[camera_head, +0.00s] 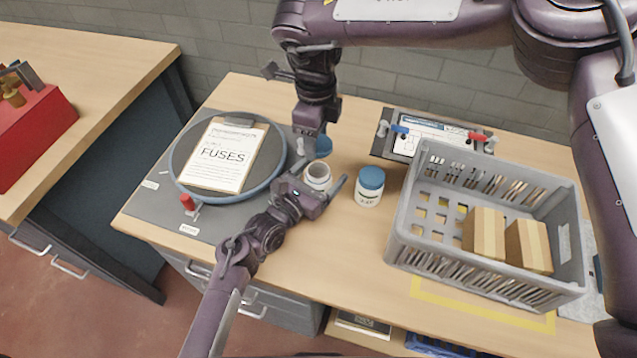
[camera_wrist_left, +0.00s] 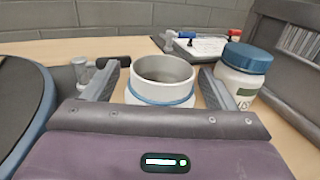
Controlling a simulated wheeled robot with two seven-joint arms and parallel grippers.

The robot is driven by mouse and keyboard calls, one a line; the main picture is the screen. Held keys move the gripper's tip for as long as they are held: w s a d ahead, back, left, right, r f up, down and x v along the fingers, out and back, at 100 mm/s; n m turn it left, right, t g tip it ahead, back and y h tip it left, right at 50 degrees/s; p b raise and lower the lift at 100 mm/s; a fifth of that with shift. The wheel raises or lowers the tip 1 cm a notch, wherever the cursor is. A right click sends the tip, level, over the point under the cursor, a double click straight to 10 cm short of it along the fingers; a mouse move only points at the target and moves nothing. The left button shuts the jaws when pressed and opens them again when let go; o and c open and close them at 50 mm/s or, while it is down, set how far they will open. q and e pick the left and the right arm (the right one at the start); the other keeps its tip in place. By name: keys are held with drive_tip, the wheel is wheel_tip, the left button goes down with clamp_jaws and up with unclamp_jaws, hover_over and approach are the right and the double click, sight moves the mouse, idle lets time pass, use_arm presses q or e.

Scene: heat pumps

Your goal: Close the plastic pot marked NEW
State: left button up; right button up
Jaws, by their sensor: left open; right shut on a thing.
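An open white plastic pot (camera_head: 317,178) stands lidless on the table. Its rim and blue neck ring show in the left wrist view (camera_wrist_left: 162,82). Its marking cannot be read. My left gripper (camera_head: 321,176) is open, with one finger on either side of this pot; contact is unclear.
A grey crate (camera_head: 400,238) with cardboard boxes stands at the right. A round blue-rimmed tray (camera_head: 180,187) with a FUSES clipboard (camera_head: 222,160) lies left, beside a red-handled clamp (camera_head: 188,203).

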use_arm(q)
drive_tip(key=shift+w+d, duration=0.35)
drive_tip(key=shift+w, duration=0.05)
drive_tip(key=c, duration=1.5)
use_arm(e)
hover_over(318, 182)
drive_tip(key=w, duration=0.3)
drive_tip(key=shift+s+a+f, duration=0.1)
drive_tip(key=shift+f, duration=1.15)
drive_tip(key=shift+s+a+f, duration=0.1)
drive_tip(key=shift+f, duration=1.1)
drive_tip(key=shift+f, duration=0.9)
drive_tip(key=shift+f, duration=0.35)
drive_tip(key=shift+f, duration=0.2)
